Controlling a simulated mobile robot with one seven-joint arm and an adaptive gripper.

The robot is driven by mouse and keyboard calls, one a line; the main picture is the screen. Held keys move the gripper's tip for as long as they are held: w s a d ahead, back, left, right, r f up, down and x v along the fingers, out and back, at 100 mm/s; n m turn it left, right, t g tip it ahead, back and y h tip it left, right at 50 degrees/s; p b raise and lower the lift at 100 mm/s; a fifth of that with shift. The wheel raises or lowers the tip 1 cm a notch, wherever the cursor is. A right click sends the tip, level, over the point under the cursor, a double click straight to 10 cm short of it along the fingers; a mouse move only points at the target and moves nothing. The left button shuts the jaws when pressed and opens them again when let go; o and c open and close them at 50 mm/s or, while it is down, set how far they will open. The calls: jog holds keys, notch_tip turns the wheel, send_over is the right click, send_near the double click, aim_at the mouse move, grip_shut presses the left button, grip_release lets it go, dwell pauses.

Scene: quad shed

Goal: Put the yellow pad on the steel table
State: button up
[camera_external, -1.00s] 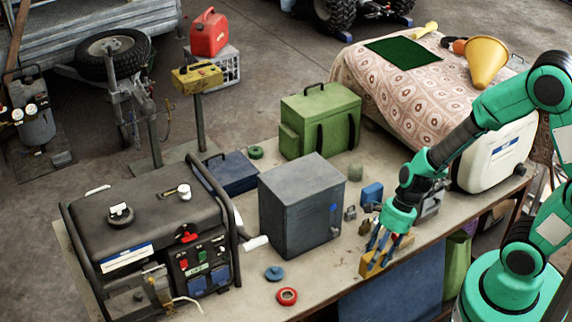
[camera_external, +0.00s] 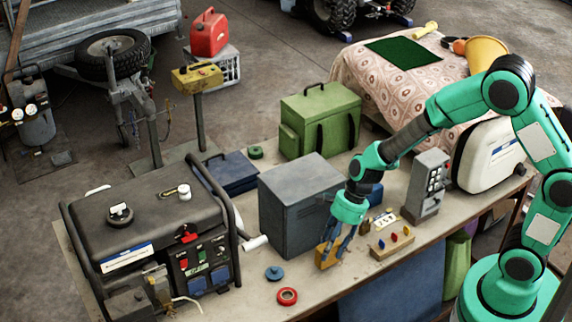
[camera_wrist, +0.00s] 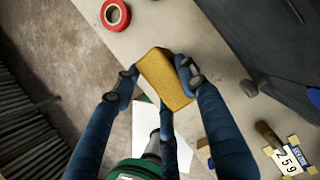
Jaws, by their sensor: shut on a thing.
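The yellow pad (camera_external: 327,257) is a small sponge-like block. In the wrist view the pad (camera_wrist: 165,80) sits between the blue fingers of my gripper (camera_wrist: 157,76). My gripper (camera_external: 338,248) is shut on it, over the long table (camera_external: 330,288) in front of the dark grey metal box. Whether the pad touches the tabletop is hard to tell. I cannot tell which surface is the steel table; no bare steel tabletop stands out.
Close by are the grey metal box (camera_external: 300,205), a red tape roll (camera_external: 287,296), a blue disc (camera_external: 274,273), a wooden block with coloured knobs (camera_external: 391,243) and a grey switch unit (camera_external: 427,186). A generator (camera_external: 150,240) fills the left end. The front strip near the tape is partly clear.

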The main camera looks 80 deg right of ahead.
jog(key=shift+w, duration=0.1)
jog(key=shift+w, duration=0.25)
jog(key=shift+f+b, duration=0.8)
jog(key=shift+f, duration=1)
jog(key=shift+f, duration=0.1)
jog(key=o, duration=0.8)
jog(key=shift+c, duration=0.2)
jog(key=p+v, duration=0.3)
jog(key=v, duration=0.9)
jog(key=shift+d, duration=0.1)
